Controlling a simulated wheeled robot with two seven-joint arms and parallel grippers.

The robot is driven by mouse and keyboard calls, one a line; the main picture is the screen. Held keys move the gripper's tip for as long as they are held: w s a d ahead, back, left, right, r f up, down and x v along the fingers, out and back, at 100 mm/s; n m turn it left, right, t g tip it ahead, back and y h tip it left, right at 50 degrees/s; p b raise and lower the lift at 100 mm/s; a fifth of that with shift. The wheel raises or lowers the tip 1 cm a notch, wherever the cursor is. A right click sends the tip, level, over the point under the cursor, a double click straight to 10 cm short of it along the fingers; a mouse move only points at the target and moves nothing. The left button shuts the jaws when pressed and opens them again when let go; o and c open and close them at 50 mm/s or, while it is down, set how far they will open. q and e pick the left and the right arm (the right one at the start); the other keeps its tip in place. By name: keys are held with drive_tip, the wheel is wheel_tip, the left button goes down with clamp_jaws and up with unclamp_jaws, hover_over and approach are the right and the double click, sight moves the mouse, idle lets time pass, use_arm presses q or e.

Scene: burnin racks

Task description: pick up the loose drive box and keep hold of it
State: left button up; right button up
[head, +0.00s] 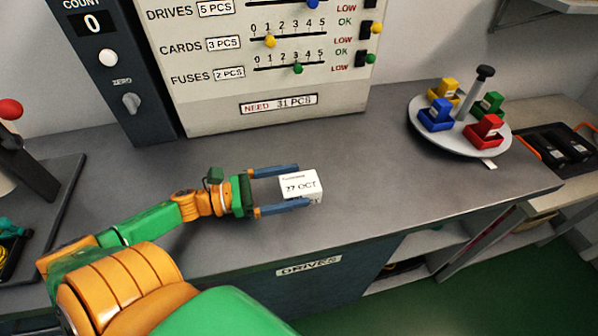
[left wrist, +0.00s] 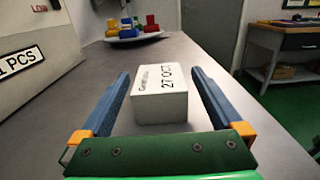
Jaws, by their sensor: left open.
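The loose drive box (head: 301,185) is a small white box with a label reading "27 OCT". It rests on the grey bench top (head: 390,165). My left gripper (head: 292,187) is open, with its two blue fingers on either side of the box. In the left wrist view the box (left wrist: 158,95) stands between the finger tips, and gaps show between it and both fingers. The left gripper also shows there (left wrist: 158,85). My right gripper is in neither view.
A round white carousel (head: 459,143) with coloured bins stands to the right on the bench. A panel (head: 215,80) with sliders and counts rises behind. The bench's front edge runs just below the gripper, above a "DRIVES" label (head: 308,265). Bench around the box is clear.

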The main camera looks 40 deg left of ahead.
sight(317, 180)
use_arm(q)
drive_tip(key=x, duration=0.6)
drive_tip(key=shift+p, duration=0.3)
drive_tip(key=c, duration=1.3)
